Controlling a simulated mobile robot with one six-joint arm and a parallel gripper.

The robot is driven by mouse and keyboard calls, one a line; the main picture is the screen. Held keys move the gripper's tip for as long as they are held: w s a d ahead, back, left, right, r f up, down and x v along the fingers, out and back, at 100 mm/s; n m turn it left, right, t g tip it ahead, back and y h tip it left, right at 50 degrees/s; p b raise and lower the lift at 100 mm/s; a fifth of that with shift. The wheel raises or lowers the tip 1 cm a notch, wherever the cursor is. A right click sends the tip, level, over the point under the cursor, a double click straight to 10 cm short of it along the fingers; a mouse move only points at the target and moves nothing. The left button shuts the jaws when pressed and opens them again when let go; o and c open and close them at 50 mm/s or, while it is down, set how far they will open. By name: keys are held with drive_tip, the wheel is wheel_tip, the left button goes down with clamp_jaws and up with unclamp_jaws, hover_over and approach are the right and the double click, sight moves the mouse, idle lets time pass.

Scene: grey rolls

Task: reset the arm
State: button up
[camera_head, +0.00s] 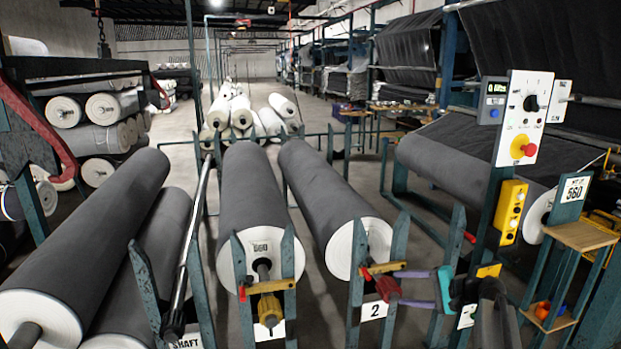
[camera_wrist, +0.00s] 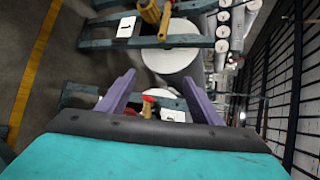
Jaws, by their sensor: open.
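My gripper (camera_head: 397,289) is at the lower right of the head view, in front of the stand marked 2. Its purple fingers are spread apart and also show in the wrist view (camera_wrist: 160,78). A red knob (camera_head: 388,289) on the latch of stand 2 appears between the fingers in the head view. The red piece also shows between them in the wrist view (camera_wrist: 148,104). I see no clear contact and cannot tell the exact gap. Nothing is gripped.
Grey rolls (camera_head: 248,200) and (camera_head: 335,195) rest on teal stands. A yellow handle (camera_head: 269,308) is on stand 1. A control post with a red button (camera_head: 523,147) and a yellow button box (camera_head: 510,211) stands close to my arm. A wooden-topped stand (camera_head: 580,236) is at right.

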drive_tip(key=s+a+f+n+g+h, duration=0.1)
drive_tip(key=s+a+f+g, duration=0.2)
drive_tip(key=s+a+f, duration=0.65)
drive_tip(key=s+a+f+n+g+h, duration=0.1)
drive_tip(key=s+a+f+g, duration=0.35)
drive_tip(key=f, duration=0.85)
drive_tip(key=s+a+f+n+g, duration=0.1)
drive_tip(key=s+a+f, duration=0.7)
drive_tip(key=s+f, duration=0.25)
drive_tip(key=s+f+n+g+h, duration=0.2)
drive_tip(key=s+f, duration=0.3)
drive_tip(key=s, duration=0.4)
drive_tip(key=s+f+n+g+h, duration=0.1)
drive_tip(key=s+f+g+h, duration=0.1)
drive_tip(key=s+f, duration=0.45)
drive_tip(key=s+d+n+h, duration=0.4)
drive_tip(key=s+d, duration=0.5)
drive_tip(key=shift+r+g+h, duration=0.2)
drive_tip(key=shift+g+h, duration=0.1)
drive_tip(key=shift+g, duration=0.15)
